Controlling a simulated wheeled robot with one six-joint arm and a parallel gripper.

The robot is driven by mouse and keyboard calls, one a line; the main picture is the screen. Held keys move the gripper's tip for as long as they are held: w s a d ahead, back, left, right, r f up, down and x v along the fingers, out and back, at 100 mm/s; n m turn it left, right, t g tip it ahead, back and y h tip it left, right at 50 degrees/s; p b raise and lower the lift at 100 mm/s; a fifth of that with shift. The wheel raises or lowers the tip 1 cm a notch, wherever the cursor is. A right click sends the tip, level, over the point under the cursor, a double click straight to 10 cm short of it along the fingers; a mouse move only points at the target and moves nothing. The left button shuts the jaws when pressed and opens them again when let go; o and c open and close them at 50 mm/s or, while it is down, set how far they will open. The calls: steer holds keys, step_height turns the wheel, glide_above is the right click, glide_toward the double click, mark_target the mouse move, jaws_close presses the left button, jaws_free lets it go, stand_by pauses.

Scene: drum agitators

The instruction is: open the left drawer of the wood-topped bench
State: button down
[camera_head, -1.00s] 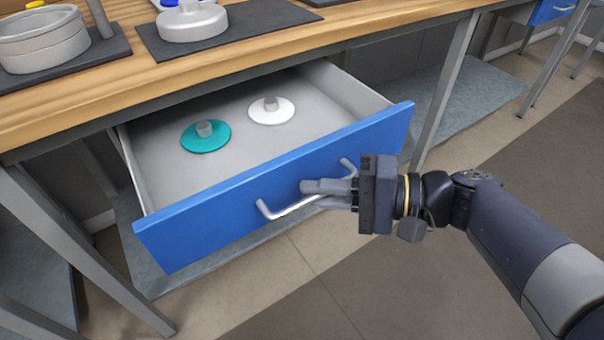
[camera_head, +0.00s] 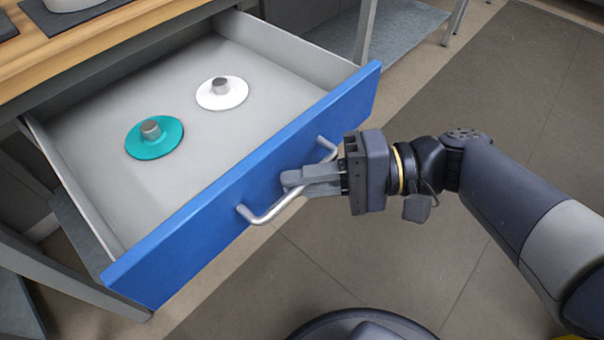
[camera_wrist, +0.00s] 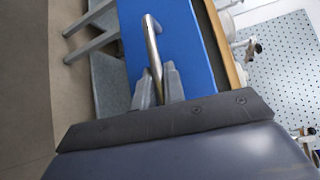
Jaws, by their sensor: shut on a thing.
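The blue-fronted drawer (camera_head: 235,190) stands well out from under the wood-topped bench (camera_head: 110,62), its grey inside open to view. Its silver bar handle (camera_head: 266,214) runs along the blue front. My gripper (camera_head: 300,182) is shut on the handle near its middle. In the wrist view the two fingers (camera_wrist: 158,85) sit on either side of the handle bar (camera_wrist: 153,45), with the blue front behind it. Inside the drawer lie a teal disc with a grey knob (camera_head: 155,143) and a white disc with a grey knob (camera_head: 222,93).
Grey bench legs stand on both sides of the drawer, one at the right (camera_head: 365,30). A grey lower shelf (camera_head: 395,35) shows behind. The floor (camera_head: 480,130) right of the drawer is clear. A pegboard (camera_wrist: 285,65) shows in the wrist view.

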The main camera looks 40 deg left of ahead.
steer(key=c, duration=1.5)
jaws_free()
steer(key=p+v, duration=0.3)
steer(key=v, duration=0.7)
steer(key=shift+w+d, duration=0.25)
steer(key=shift+w, duration=0.05)
steer(key=shift+s, duration=0.1)
steer(key=shift+b+x, duration=1.5)
steer(key=shift+x, duration=3.95)
steer(key=shift+a, duration=0.1)
